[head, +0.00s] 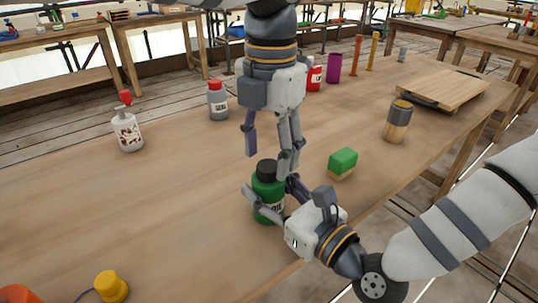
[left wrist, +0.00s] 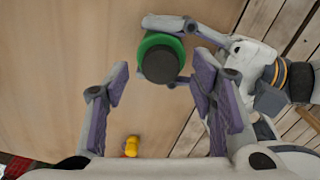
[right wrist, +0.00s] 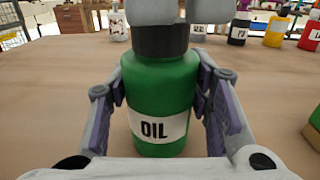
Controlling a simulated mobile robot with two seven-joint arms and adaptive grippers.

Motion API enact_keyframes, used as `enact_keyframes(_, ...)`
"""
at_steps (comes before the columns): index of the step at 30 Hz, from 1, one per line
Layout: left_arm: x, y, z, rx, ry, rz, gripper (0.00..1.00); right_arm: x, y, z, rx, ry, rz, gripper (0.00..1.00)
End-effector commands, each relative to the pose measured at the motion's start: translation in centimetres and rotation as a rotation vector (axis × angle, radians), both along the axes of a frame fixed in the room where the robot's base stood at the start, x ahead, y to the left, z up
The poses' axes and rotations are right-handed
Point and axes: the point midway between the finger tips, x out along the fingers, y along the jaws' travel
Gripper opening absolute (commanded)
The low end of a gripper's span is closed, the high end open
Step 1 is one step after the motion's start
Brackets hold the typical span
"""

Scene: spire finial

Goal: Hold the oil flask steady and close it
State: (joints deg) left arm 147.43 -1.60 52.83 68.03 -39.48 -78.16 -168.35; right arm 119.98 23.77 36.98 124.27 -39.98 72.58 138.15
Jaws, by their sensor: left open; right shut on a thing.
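The green oil flask (head: 268,207) stands upright on the wooden table, with a white OIL label facing the right wrist view (right wrist: 158,100). Its black cap (head: 266,171) sits on top of the neck; I cannot tell how tightly. My right gripper (head: 268,196) is shut around the flask body, one finger on each side. My left gripper (head: 269,160) points down from above, open and empty, its fingers spread. In the left wrist view the cap (left wrist: 160,62) appears between and beyond the open fingertips, apart from them.
A white pump bottle (head: 127,130) and a grey bottle (head: 217,100) stand at the left. A yellow object (head: 110,286) lies near the front.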

Motion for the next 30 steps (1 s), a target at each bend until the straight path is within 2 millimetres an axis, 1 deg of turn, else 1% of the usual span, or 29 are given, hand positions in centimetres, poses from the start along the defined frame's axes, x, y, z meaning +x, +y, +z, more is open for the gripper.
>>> enact_keyframes(1, 0.0, 0.0, 0.8, -0.002, -0.004, 0.001, 0.51, 0.0, 0.0, -0.1, -0.001, 0.002, 0.000, 0.00)
enact_keyframes(3, 0.0, -0.1, 1.8, -0.002, -0.002, 0.000, 0.51, 0.0, 0.0, -0.1, -0.001, 0.002, 0.000, 0.00)
enact_keyframes(6, 0.0, -0.1, 2.7, -0.001, -0.002, -0.001, 0.51, 0.0, 0.0, -0.1, -0.001, 0.002, 0.000, 0.00)
enact_keyframes(9, -0.1, 0.0, 3.1, 0.000, 0.000, -0.001, 0.51, 0.0, 0.0, -0.1, -0.001, 0.002, 0.000, 0.00)
enact_keyframes(14, -0.1, 0.0, 3.0, -0.001, 0.001, -0.001, 0.51, 0.0, 0.0, -0.1, -0.001, 0.001, 0.000, 0.00)
enact_keyframes(15, 0.0, 0.0, 3.0, -0.001, 0.001, -0.001, 0.47, 0.0, 0.0, -0.1, -0.001, 0.001, 0.000, 0.00)
enact_keyframes(16, 0.0, 0.0, 3.0, -0.001, 0.001, 0.003, 0.47, 0.0, 0.0, -0.1, -0.001, 0.001, 0.000, 0.00)
enact_keyframes(17, 0.0, 0.0, 3.0, -0.001, 0.000, 0.014, 0.47, 0.0, 0.0, -0.1, -0.001, 0.001, 0.000, 0.00)
enact_keyframes(19, 0.0, 0.0, 3.1, -0.002, -0.001, 0.093, 0.47, 0.0, 0.0, -0.1, -0.001, 0.001, 0.000, 0.00)
enact_keyframes(20, 0.0, 0.0, 3.1, -0.002, -0.001, 0.153, 0.47, 0.0, 0.0, -0.1, -0.001, 0.001, 0.000, 0.00)
enact_keyframes(23, 0.0, 0.0, 3.3, -0.006, -0.005, 0.458, 0.47, 0.0, 0.0, -0.1, -0.001, 0.001, 0.000, 0.00)
enact_keyframes(24, 0.0, 0.0, 3.4, -0.008, -0.007, 0.609, 0.47, 0.0, 0.0, -0.1, -0.001, 0.001, 0.000, 0.00)
enact_keyframes(26, 0.0, 0.0, 3.5, -0.010, -0.010, 0.842, 0.47, 0.0, 0.0, -0.1, -0.001, 0.001, 0.000, 0.00)
enact_keyframes(27, -0.1, 0.0, 3.6, -0.011, -0.011, 0.997, 0.47, 0.0, 0.0, -0.1, -0.001, 0.001, 0.000, 0.00)
enact_keyframes(29, -0.1, 0.0, 3.7, -0.013, -0.013, 1.230, 0.47, 0.0, 0.0, -0.1, -0.001, 0.001, 0.000, 0.00)
enact_keyframes(30, -0.1, 0.1, 3.8, -0.014, -0.016, 1.385, 0.47, 0.0, 0.0, -0.1, -0.001, 0.001, 0.000, 0.00)
